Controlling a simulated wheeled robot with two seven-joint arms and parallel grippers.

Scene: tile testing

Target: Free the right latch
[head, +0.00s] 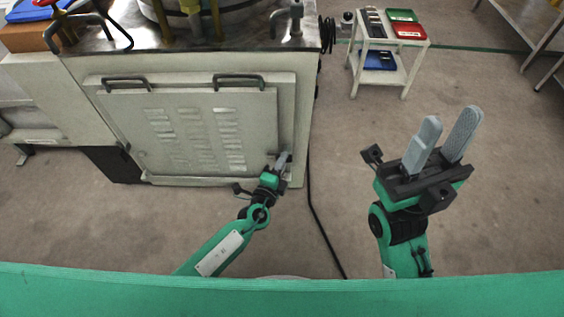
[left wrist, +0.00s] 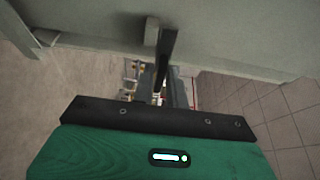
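The pale grey vented panel (head: 190,125) stands upright on the front of the machine, with two dark bar handles (head: 239,80) along its top. My left gripper (head: 283,160) is at the panel's lower right edge, where the right latch would be; the latch is hidden or too small to make out behind the fingers. In the left wrist view a dark upright bar (left wrist: 165,60) stands beside a small grey block (left wrist: 152,32) against the grey surface; I cannot tell which part the bar is. My right gripper (head: 449,122) is open and empty, raised over the floor.
A small dark fitting (head: 123,147) is on the panel's left edge. A black cable (head: 313,205) runs along the floor right of the machine. A white cart (head: 389,65) with red and green trays stands at the back right.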

